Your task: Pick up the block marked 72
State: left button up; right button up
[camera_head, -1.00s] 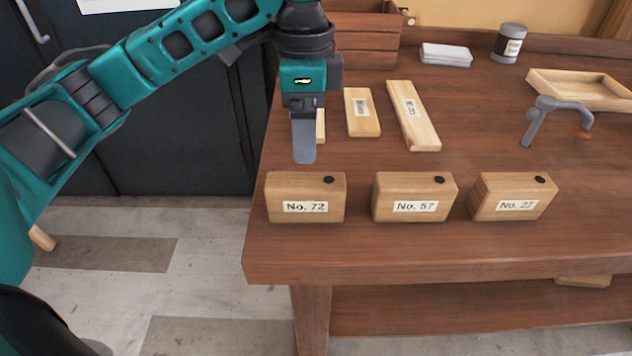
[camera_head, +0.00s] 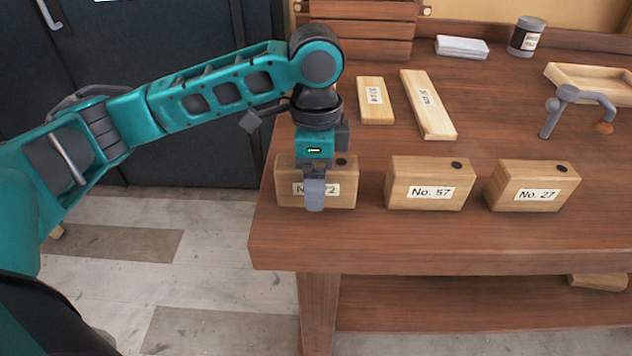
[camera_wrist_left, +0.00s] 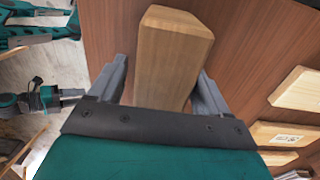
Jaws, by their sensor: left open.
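The block marked 72 (camera_head: 344,185) stands near the front left corner of the workbench. Its label is partly hidden behind a finger of my left gripper (camera_head: 314,195), which points down over the block in the head view. In the left wrist view the wooden block (camera_wrist_left: 172,58) lies between the two fingers of my left gripper (camera_wrist_left: 160,90). The fingers are open, one on each side of the block, with a visible gap at least on the left. My right gripper does not show in the head view.
The block No. 57 (camera_head: 430,184) and the block No. 27 (camera_head: 532,187) stand to the right in a row.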

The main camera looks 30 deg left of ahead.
pick_arm(q)
jog(key=c, duration=1.3)
jog(key=shift+r, duration=0.15)
